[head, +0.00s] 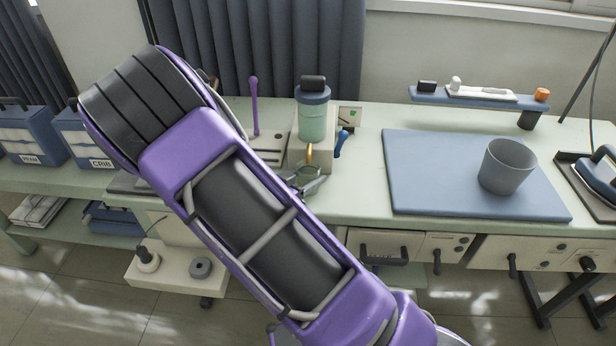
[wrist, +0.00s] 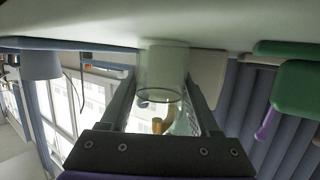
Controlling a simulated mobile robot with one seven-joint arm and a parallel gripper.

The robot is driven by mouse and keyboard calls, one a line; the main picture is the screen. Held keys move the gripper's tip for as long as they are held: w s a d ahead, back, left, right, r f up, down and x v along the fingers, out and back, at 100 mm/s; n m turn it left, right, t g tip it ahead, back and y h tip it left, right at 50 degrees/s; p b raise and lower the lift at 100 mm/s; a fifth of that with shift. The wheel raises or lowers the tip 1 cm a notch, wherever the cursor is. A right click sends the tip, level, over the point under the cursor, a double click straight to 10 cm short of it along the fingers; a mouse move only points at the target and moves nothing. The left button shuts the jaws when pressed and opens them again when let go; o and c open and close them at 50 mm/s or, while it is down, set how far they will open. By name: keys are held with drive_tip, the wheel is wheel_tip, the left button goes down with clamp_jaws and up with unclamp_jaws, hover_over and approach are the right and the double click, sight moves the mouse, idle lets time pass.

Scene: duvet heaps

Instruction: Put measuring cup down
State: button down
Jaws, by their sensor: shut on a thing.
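The measuring cup (wrist: 163,70) shows in the wrist view as a clear, see-through cylinder with a dark rim line. My gripper (wrist: 162,84) is shut on it, one dark finger on each side. The wrist picture is upside down, with the pale tabletop (wrist: 110,22) along its top. The cup's base is at or close to that top; I cannot tell whether it touches.
A blue mat (head: 425,185) with a grey cup (head: 507,166) lies at right. A small blue shelf (head: 440,97) stands behind the mat. The front part of the mat is bare.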

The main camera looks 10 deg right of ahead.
drive_tip(key=shift+c, duration=0.6)
unclamp_jaws()
drive_tip(key=shift+f, duration=0.1)
drive_tip(key=shift+r, duration=0.25)
drive_tip(key=p+v, duration=0.2)
drive_tip(key=v, duration=1)
drive_tip(key=shift+f, duration=0.1)
